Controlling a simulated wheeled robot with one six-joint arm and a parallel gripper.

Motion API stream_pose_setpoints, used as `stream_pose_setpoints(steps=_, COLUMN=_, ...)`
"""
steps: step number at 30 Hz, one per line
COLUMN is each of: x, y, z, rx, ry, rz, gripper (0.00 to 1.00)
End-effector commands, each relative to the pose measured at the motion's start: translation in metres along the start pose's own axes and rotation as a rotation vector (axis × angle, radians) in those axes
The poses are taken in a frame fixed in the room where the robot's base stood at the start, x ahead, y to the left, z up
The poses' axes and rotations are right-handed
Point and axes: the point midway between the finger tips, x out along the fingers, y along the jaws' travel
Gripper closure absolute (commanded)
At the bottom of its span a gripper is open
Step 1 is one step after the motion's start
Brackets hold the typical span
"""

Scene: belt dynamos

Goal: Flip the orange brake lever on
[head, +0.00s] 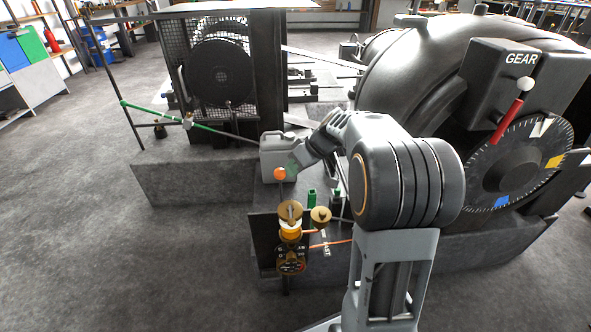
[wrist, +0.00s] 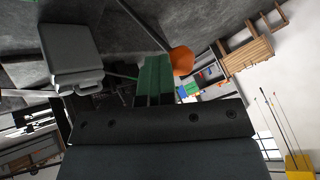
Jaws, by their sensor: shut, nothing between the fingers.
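The brake lever's orange ball knob (head: 279,173) tops a thin dark rod above the low platform, left of my arm in the head view. In the wrist view the orange knob (wrist: 182,60) is just right of the fingertips, and its rod runs to the upper left. My gripper (head: 292,170) is shut and empty, with its green fingers right beside the knob. The green fingers also show in the wrist view (wrist: 155,75). I cannot tell whether they touch the knob. The lever's base is partly hidden.
A grey canister (head: 270,160) stands close behind the knob. Brass and orange fittings (head: 290,230) stand in front. The big dark machine with a GEAR dial (head: 515,165) and red lever (head: 508,120) fills the right. Open floor (head: 100,260) lies at left.

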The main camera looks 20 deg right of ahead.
Motion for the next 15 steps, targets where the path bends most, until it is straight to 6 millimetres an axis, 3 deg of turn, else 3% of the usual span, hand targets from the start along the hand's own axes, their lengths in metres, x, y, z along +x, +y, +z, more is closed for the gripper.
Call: stream_pose_setpoints(steps=15, x=0.0092, y=0.0068, z=-0.0018, rx=0.007, ry=-0.007, rz=-0.012, gripper=1.0)
